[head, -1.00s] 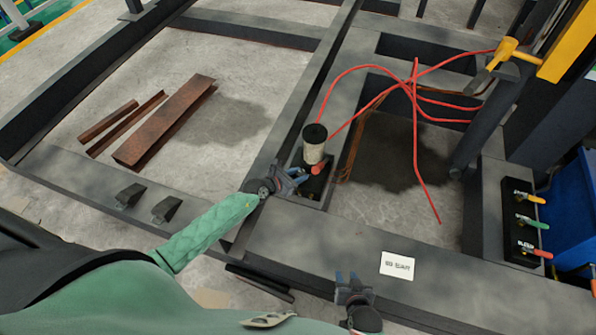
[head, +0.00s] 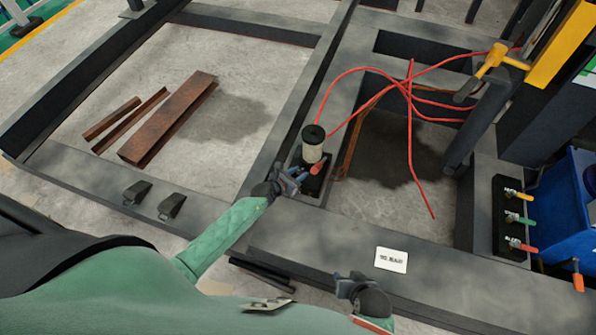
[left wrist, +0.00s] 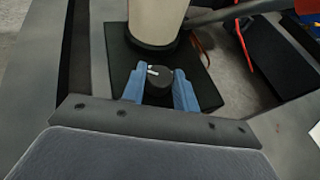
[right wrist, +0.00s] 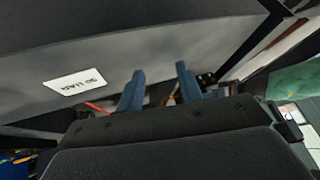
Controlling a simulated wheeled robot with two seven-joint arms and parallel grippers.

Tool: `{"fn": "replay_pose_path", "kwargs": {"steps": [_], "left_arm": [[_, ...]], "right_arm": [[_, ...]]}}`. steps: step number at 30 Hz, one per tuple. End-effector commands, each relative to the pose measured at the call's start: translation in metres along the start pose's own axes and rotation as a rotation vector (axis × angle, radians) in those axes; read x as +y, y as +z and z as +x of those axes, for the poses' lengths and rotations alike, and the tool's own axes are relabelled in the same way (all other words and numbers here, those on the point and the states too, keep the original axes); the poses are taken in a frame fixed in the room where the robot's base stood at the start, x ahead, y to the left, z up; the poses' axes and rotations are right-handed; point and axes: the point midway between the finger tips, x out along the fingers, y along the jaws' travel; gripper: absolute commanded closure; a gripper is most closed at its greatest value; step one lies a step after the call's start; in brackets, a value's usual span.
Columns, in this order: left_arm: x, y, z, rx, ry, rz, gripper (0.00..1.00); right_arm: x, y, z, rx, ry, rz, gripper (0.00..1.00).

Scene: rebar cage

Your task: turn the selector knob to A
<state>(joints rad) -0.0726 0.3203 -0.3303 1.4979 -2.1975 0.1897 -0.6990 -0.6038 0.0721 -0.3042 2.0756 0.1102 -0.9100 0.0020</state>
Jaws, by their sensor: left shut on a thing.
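The selector knob (left wrist: 159,88) is a small black round knob with a white pointer mark, on a black plate (left wrist: 205,92) in the left wrist view. The mark points toward the upper left of that picture; no letter A is readable. My left gripper (left wrist: 160,82) has its blue fingers on both sides of the knob and is shut on it. In the head view my left gripper (head: 300,177) is at the foot of a white cylinder with a black top (head: 313,146) and hides the knob. My right gripper (head: 350,281) is open and empty; its parted fingers show in the right wrist view (right wrist: 160,85).
A red handle (head: 317,167) is close beside my left gripper. Red hoses (head: 408,100) loop over the frame opening. A white label (head: 391,259) lies on the front beam. A black block with coloured levers (head: 512,218) stands at the right. Rusty bars (head: 170,120) lie at the left.

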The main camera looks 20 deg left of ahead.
Motion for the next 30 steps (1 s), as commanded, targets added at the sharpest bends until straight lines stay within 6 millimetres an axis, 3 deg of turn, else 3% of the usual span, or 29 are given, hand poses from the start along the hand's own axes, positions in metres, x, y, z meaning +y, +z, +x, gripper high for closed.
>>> {"fn": "replay_pose_path", "kwargs": {"steps": [6, 18, 19, 21, 30], "left_arm": [[0.0060, -0.0015, -0.0017, 0.003, 0.017, -0.002, 0.93], [0.0049, -0.0038, -0.0020, 0.006, 0.017, -0.003, 0.93], [0.0049, -0.0039, -0.0020, 0.006, 0.016, -0.003, 0.65], [0.0043, -0.0039, -0.0019, 0.006, 0.016, -0.003, 0.51], [0.0007, -0.0025, -0.0017, 0.004, 0.011, -0.005, 0.49]], "right_arm": [[-0.0029, -0.0080, -0.0116, -0.008, -0.002, -0.001, 0.64], [-0.0038, -0.0081, -0.0125, -0.011, -0.003, -0.001, 0.64], [-0.0038, -0.0080, -0.0125, -0.011, -0.003, -0.001, 0.64], [-0.0038, -0.0078, -0.0125, -0.011, -0.003, -0.001, 0.64], [-0.0040, -0.0084, -0.0126, -0.009, -0.003, -0.001, 0.64]]}}
